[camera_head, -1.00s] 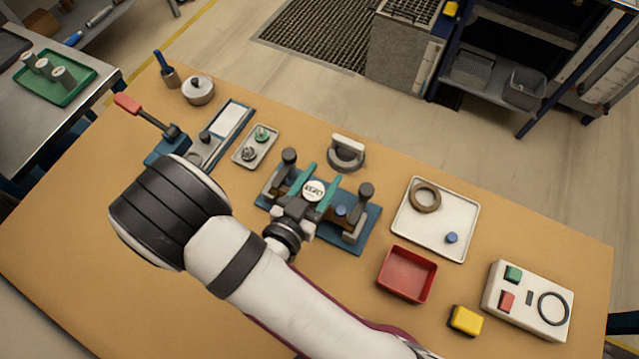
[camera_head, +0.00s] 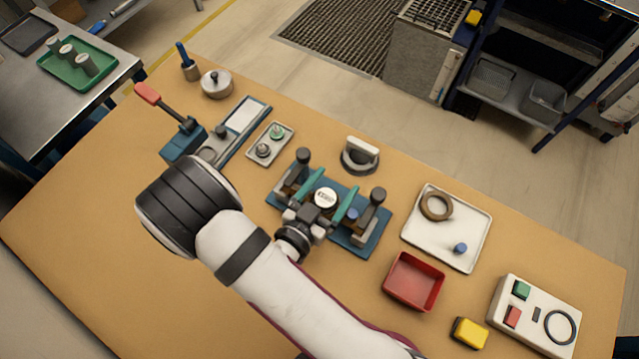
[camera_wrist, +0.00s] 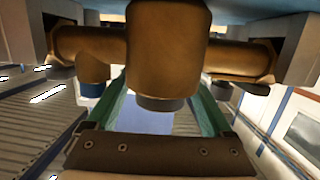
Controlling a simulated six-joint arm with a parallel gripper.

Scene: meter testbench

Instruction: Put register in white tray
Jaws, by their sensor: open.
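The register, a round white-faced dial (camera_head: 326,197), sits in the middle of the blue test fixture (camera_head: 375,243). My gripper (camera_head: 331,181) is over the fixture with its green fingers spread, one on each side of the register. I cannot tell whether they touch it. In the wrist view the fingers (camera_wrist: 160,105) flank a brass meter body (camera_wrist: 165,50), which fills the upper middle; the dial face does not show there. The white tray (camera_head: 440,236) lies to the right of the fixture and holds a brown ring (camera_head: 436,205) and a small blue cap (camera_head: 460,248).
Upright clamp posts stand at both ends of the fixture, close to my fingers. A red bin (camera_head: 414,282), a yellow block (camera_head: 469,333) and a control box (camera_head: 533,313) are at the right front. A grey ring with a handle (camera_head: 360,155) stands behind the fixture.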

